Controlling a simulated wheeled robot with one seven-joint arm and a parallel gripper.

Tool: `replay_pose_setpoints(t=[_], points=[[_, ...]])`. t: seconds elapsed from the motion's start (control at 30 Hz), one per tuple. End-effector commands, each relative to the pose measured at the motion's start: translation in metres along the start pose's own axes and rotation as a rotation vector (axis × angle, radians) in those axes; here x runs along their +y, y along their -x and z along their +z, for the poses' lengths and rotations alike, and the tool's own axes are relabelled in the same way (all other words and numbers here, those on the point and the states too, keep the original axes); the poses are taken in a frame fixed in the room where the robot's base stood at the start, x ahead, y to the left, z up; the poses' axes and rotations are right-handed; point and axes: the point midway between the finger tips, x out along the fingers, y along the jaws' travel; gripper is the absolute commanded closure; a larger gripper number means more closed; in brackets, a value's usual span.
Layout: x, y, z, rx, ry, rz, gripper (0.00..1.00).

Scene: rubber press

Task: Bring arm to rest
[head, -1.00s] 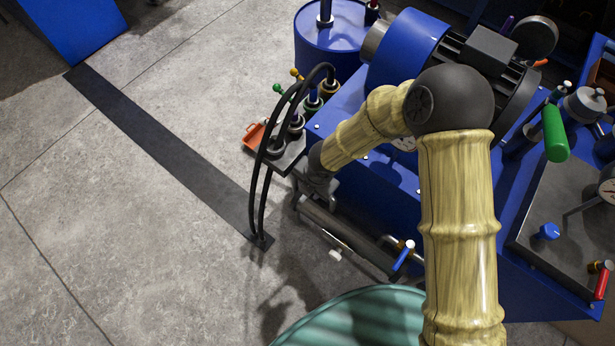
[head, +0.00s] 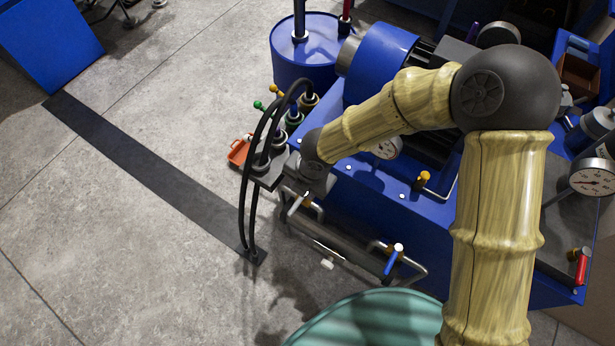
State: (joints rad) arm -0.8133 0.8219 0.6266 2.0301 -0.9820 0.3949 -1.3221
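My arm, with wood-patterned links (head: 497,230) and a dark elbow (head: 505,88), rises at the right and bends left and down over the blue machine. Its dark wrist (head: 314,165) hangs over the machine's near left edge. My gripper (head: 293,206) shows small below the wrist, close to the pipes and hose fittings. I cannot tell whether its fingers are open or shut, or whether it touches anything. No held object can be made out.
The blue machine (head: 430,215) carries gauges, valves and a blue motor (head: 378,62). Black hoses (head: 247,190) loop to the floor left of the wrist. A blue drum (head: 303,62) stands behind. A teal ribbed round object (head: 365,322) is at the bottom.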

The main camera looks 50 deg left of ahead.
Motion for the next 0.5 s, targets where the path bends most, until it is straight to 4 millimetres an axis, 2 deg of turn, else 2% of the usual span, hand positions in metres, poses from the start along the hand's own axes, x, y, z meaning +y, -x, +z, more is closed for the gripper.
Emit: replay_pose_setpoints(t=[0.33,0.43,0.5], points=[[-0.001,0.002,0.002,-0.002,-0.011,-0.001,0.63],[-0.012,0.012,0.013,-0.016,-0.081,-0.011,0.63],[-0.028,0.026,0.027,-0.034,-0.187,-0.025,0.63]])
